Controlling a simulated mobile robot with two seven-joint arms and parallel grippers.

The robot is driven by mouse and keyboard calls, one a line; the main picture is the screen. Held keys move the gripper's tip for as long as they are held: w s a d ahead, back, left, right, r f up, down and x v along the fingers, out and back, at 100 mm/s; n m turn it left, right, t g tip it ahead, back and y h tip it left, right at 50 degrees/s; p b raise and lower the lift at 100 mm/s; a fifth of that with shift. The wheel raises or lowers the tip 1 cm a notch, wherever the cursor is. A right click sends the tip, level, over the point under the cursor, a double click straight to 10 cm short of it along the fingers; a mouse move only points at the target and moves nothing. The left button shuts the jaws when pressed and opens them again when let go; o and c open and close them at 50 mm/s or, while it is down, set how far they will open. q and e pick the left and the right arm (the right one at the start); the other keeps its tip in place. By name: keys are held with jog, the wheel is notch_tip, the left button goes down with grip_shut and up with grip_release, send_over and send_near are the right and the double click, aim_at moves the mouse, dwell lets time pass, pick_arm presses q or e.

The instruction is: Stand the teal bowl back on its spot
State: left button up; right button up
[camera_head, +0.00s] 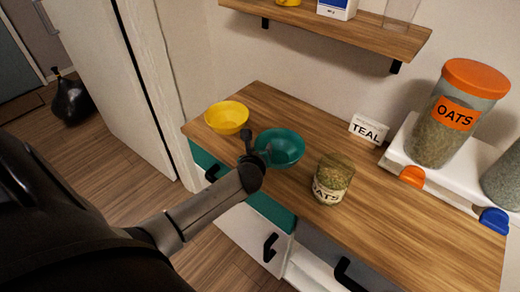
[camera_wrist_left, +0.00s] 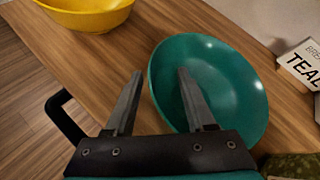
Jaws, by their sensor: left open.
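The teal bowl (camera_head: 285,147) stands on the wooden counter, right of a yellow bowl and left of the sign reading TEAL (camera_head: 368,129). The bowl also shows in the left wrist view (camera_wrist_left: 237,75), with the sign (camera_wrist_left: 303,65) to its right. My left gripper (camera_head: 257,144) is open at the left side of the teal bowl. In the wrist view its fingers (camera_wrist_left: 160,76) straddle the bowl's rim: one finger is over the inside, the other outside. I cannot tell whether either finger touches it. My right gripper is not in view.
The yellow bowl (camera_head: 227,117) stands close on the left. A jar labelled OATS (camera_head: 332,180) stands just right of the teal bowl. A white rack (camera_head: 402,150) holds a large orange-lidded oats container (camera_head: 455,115). A shelf (camera_head: 340,27) hangs above. The counter's front right is clear.

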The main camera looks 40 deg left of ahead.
pick_arm(q)
jog(key=shift+r, duration=0.2)
jog(key=p+v, duration=0.3)
jog(key=v, duration=0.9)
jog(key=shift+f, duration=0.15)
jog(key=s+d+f+n+g+h, duration=0.1)
jog(key=s+d+f+n+g, duration=0.15)
jog(key=s+f+n, duration=0.65)
jog(key=s+d+f+n+g+h, duration=0.1)
jog(key=s+f+g+h, duration=0.15)
jog(key=f, duration=1.15)
jog(key=s+d+f+n+g, duration=0.1)
jog(key=s+f+n, duration=0.3)
jog(key=s, duration=0.4)
jog(key=s+d+f+n+g+h, duration=0.1)
jog(key=s+d+f+n+g, duration=0.1)
jog(key=s, duration=0.5)
jog(key=s+d+f+n+g+h, duration=0.1)
jog(key=s+d+f+n, duration=0.3)
jog(key=s+f+n, duration=0.2)
jog(key=s+n, duration=0.2)
jog(key=shift+s+f+g, duration=0.3)
jog(key=shift+s+f, duration=0.05)
